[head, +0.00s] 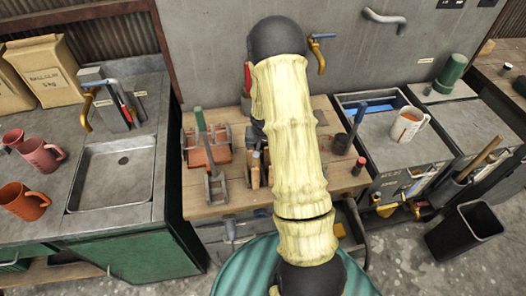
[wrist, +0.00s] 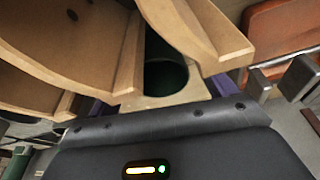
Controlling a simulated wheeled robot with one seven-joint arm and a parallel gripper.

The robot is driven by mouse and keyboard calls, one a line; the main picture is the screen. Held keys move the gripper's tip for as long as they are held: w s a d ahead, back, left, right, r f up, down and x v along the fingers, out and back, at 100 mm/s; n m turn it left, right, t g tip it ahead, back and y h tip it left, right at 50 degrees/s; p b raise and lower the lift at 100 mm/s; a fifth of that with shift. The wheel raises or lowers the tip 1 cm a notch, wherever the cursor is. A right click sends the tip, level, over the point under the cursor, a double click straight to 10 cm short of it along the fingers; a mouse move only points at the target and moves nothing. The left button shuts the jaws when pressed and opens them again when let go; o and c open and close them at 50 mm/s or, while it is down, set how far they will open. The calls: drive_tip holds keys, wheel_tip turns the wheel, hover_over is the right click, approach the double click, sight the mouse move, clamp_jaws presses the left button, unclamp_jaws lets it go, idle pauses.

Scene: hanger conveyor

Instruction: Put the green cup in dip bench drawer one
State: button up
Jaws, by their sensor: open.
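My gripper (wrist: 166,62) is open in the wrist view, with a dark body and broad tan pieces on both sides. A dark green rounded shape (wrist: 165,76) shows in the gap between them; I cannot tell if it is a cup. In the head view my arm hangs over the wooden workbench (head: 222,205) and hides most of the gripper. A dark green cylinder (head: 450,72) stands on the grey bench at the right; I cannot tell if it is the green cup. Grey drawer fronts (head: 392,188) with labels show under the right bench; the labels are too small to read surely.
A sink bench (head: 118,170) at the left holds red and orange mugs (head: 38,155). A white mug (head: 408,124) stands on the right bench beside a blue-edged basin (head: 375,103). A black bin (head: 466,235) stands on the floor.

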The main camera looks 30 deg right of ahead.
idle(0.4)
drive_tip(key=c, duration=1.1)
drive_tip(key=shift+r, duration=0.1)
drive_tip(key=shift+c, duration=0.2)
wheel_tip(320, 180, up, 18)
